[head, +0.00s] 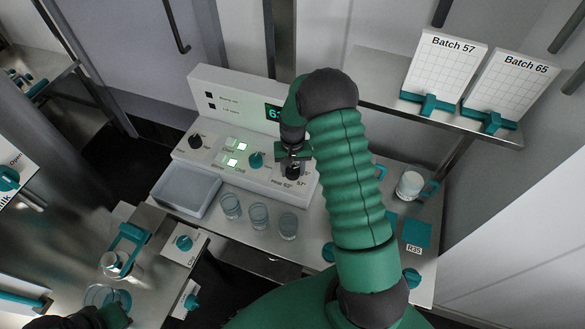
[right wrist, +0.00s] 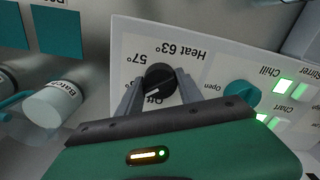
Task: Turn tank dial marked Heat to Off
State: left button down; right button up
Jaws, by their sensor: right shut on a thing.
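The black Heat dial (right wrist: 159,76) shows in the right wrist view on a white panel marked Heat 63°, 57° and Off. The panel appears upside down there. My right gripper (right wrist: 158,88) has its two grey fingers on either side of the dial, shut on it. A short white line on the dial lies close to the Off label, but I cannot tell its exact setting. In the head view my right gripper (head: 293,158) reaches down to the dial (head: 293,172) at the panel's lower right. My left gripper (head: 112,316) is partly seen at the lower left edge; its fingers are unclear.
The white control panel (head: 228,95) also carries a teal dial (head: 255,160), lit green buttons and a black knob (head: 195,141). Glass cups (head: 258,216) and a clear tray (head: 186,190) stand before it. A shelf (head: 385,65) with Batch cards is at upper right.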

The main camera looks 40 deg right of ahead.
jog(key=n, duration=0.3)
jog(key=n+p, duration=0.1)
jog(key=n, duration=0.1)
jog(key=shift+w+d+r+n, duration=0.15)
jog(key=shift+w+r+n, duration=0.1)
jog(key=shift+n, duration=0.05)
jog(key=shift+n+p, duration=0.5)
jog(key=shift+n, duration=1.7)
jog(key=o, duration=1.4)
jog(key=shift+f, duration=0.2)
jog(key=shift+c, duration=0.2)
jog(key=shift+s, duration=0.1)
